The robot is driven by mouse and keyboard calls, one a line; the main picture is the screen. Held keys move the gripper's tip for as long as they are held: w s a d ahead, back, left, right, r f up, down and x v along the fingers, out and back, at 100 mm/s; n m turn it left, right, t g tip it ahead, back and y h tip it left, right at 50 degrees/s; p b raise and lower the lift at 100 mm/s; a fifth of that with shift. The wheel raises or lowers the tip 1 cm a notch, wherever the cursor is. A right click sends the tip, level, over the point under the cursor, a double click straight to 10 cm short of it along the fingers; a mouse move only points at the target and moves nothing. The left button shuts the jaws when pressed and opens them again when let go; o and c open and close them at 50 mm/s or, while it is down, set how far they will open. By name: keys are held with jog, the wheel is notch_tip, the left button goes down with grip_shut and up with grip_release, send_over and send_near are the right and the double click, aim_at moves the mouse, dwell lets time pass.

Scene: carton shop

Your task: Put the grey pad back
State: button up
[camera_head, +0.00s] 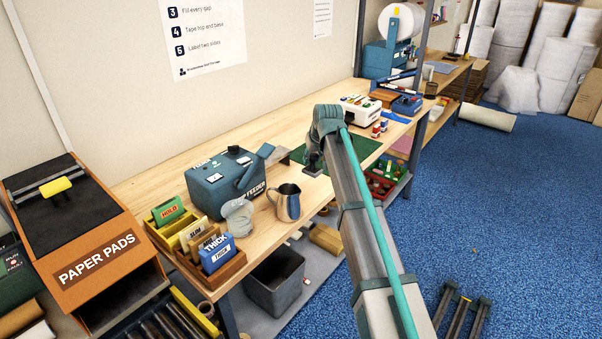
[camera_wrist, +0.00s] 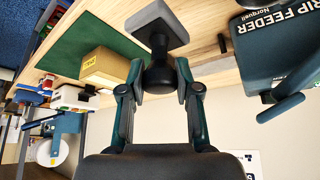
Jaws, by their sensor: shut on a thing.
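My gripper (camera_wrist: 159,78) is shut on the black knob of the grey pad (camera_wrist: 157,23), a flat grey square block on a dark handle. In the wrist view the pad points away from the fingers, over the wooden bench beside the green mat (camera_wrist: 92,42). In the head view my gripper (camera_head: 314,158) points down at the bench, left of the green mat (camera_head: 364,147). The pad shows small and dark under it; I cannot tell whether it touches the bench. A small tan carton (camera_wrist: 105,68) stands on the mat in the wrist view; my arm hides it in the head view.
A blue strip feeder (camera_head: 226,182) with a lever, a metal jug (camera_head: 287,203) and a clear jar (camera_head: 238,217) stand left of my gripper. A card holder (camera_head: 233,268) is at the front edge. A white machine (camera_head: 360,108) and small bottles stand beyond the mat.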

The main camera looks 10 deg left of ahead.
jog(key=shift+w+a+r+p+x, duration=0.25)
jog(key=shift+w+p+x, duration=0.35)
jog(key=shift+x, duration=1.95)
jog(key=shift+w+a+r+p+x, duration=0.3)
jog(key=shift+p+x, duration=0.65)
jog(key=shift+x, duration=1.6)
jog(key=shift+w+a+r+p+x, duration=0.1)
jog(key=shift+w+r+p+x, duration=0.5)
jog(key=shift+x, duration=1.95)
jog(key=shift+s+f, duration=0.1)
jog(key=shift+f, duration=0.25)
jog(key=o, duration=1)
jog(key=b+v, duration=0.3)
jog(key=v, duration=0.9)
jog(key=shift+r, duration=0.15)
